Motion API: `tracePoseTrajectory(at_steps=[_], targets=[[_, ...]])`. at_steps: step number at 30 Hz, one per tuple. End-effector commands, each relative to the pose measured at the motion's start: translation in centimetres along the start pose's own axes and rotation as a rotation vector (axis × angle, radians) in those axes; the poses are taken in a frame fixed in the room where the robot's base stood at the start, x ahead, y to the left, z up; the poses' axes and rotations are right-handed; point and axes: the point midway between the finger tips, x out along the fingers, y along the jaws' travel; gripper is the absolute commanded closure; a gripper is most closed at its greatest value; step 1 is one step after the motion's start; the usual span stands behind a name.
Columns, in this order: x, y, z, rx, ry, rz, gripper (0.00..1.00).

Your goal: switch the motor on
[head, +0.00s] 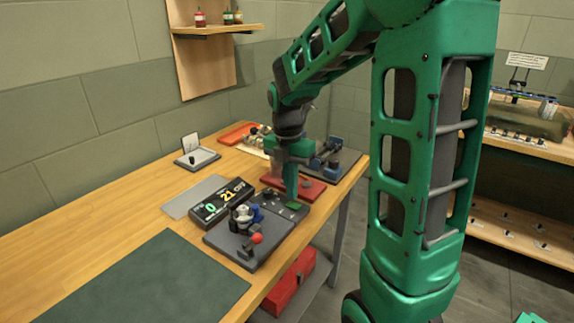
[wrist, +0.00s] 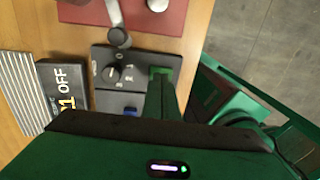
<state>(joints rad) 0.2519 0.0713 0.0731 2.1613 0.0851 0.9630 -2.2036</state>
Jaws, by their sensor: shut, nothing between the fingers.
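A dark control box (head: 282,207) lies near the table's front edge and also shows in the wrist view (wrist: 135,60). It has a black rotary knob (wrist: 112,73) and a green button-like patch (wrist: 158,71). My gripper (head: 292,197) is shut and empty, pointing down at the green patch (head: 294,206). In the wrist view my fingers (wrist: 160,84) partly cover the patch; I cannot tell whether they touch it. A black display (head: 222,203) beside the box shows 21 and seems to read OFF; OFF is clear in the wrist view (wrist: 65,85).
A red plate (head: 310,187) lies behind the box. A grey plate (head: 194,196) and a green mat (head: 165,280) lie on the left. Bare wood lies at far left.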

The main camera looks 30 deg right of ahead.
Motion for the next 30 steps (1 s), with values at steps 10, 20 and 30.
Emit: tracePoseTrajectory(at_steps=[10, 20, 30], targets=[[-7.3, 0.5, -0.2, -0.004, -0.003, 0.004, 1.0], [-11.5, 0.6, -0.2, -0.004, -0.002, 0.001, 1.0], [-11.9, 0.6, -0.2, -0.004, 0.0, -0.001, 1.0]])
